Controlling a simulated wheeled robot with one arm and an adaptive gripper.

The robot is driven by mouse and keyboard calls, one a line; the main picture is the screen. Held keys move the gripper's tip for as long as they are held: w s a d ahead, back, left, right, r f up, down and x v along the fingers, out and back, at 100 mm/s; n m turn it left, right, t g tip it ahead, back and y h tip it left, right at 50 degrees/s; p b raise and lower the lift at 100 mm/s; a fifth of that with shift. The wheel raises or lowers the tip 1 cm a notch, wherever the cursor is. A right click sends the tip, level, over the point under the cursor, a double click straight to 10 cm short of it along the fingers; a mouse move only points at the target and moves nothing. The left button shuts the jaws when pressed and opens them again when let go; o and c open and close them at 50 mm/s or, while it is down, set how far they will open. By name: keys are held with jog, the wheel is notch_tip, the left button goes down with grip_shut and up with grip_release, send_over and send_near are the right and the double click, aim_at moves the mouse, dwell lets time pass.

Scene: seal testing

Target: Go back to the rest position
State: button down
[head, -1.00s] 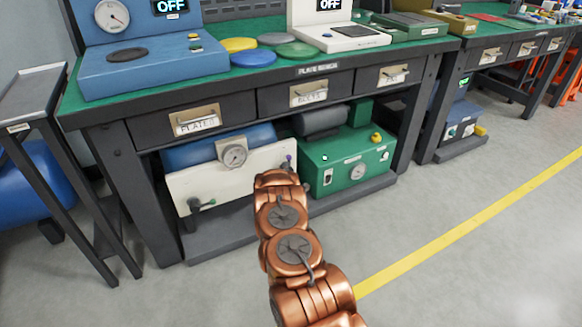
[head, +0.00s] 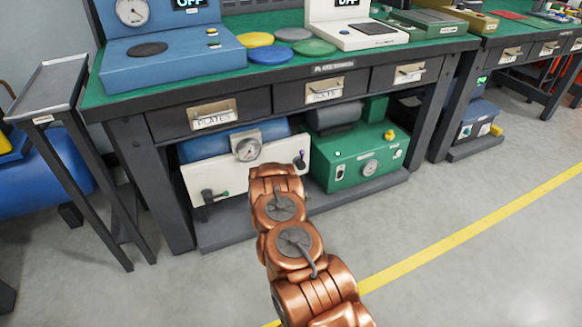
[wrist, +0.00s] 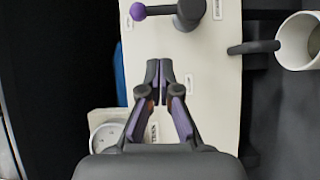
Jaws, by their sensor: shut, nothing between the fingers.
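My gripper (wrist: 161,82) shows in the wrist view with its two dark, purple-sided fingers together and nothing between them. It is in front of a white panel (wrist: 218,75) with a round gauge (wrist: 108,138) and a purple-ball lever (wrist: 138,11). I cannot tell how far the fingertips are from the panel. In the head view my copper arm reaches toward the same white panel (head: 222,178) under the bench, and its links hide the gripper. The gauge (head: 246,148) and the purple knob (head: 301,155) show there too.
The green-topped bench (head: 290,75) has three drawers and stands ahead. A green machine (head: 355,165) sits on its lower shelf. A narrow side stand (head: 50,85) is at left. A white cup-like thing (wrist: 300,40) is at right in the wrist view. Floor (head: 460,270) is clear at right.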

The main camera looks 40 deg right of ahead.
jog(key=v, duration=0.4)
jog(key=shift+s+a+f+p, duration=0.1)
jog(key=shift+p, duration=0.25)
